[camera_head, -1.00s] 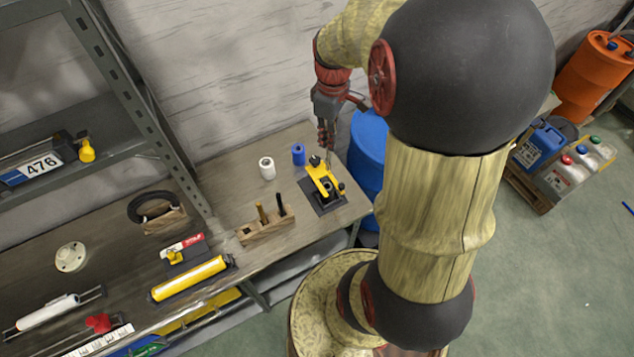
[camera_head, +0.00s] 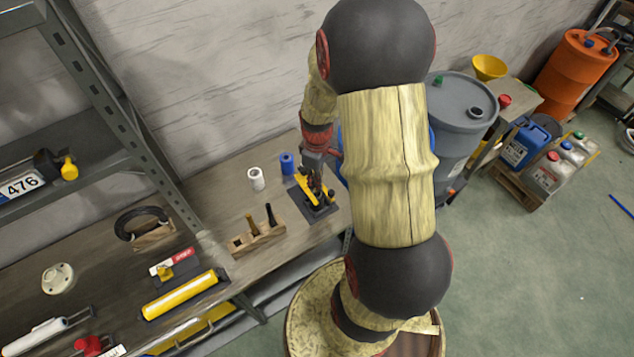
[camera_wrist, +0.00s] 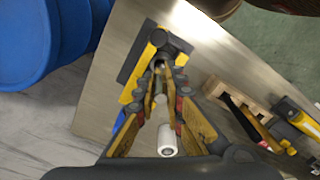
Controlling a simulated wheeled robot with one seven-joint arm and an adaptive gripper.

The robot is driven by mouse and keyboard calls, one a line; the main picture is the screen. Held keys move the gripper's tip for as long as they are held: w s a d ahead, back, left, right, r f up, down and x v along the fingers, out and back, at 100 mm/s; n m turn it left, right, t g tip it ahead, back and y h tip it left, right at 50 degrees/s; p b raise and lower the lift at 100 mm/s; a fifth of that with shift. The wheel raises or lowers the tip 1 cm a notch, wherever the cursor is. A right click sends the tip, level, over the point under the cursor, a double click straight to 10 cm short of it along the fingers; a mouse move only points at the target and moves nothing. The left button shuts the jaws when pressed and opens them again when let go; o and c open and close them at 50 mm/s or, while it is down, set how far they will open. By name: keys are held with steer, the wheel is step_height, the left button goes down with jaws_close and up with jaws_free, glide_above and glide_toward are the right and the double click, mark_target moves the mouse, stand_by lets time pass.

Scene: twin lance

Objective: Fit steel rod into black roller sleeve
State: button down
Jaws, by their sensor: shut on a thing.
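My gripper (camera_head: 315,180) is down at the yellow clamp stand (camera_head: 318,198) on the right end of the bench. The black roller sleeve is not clearly visible; my fingers and the stand hide that spot. I cannot tell whether the rod has entered anything.
A yellow tube (camera_head: 180,294) lies further left. A blue drum (camera_wrist: 45,40) is close beside the bench.

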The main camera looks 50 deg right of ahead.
steer(key=shift+f, duration=0.75)
steer(key=c, duration=1.9)
jaws_free()
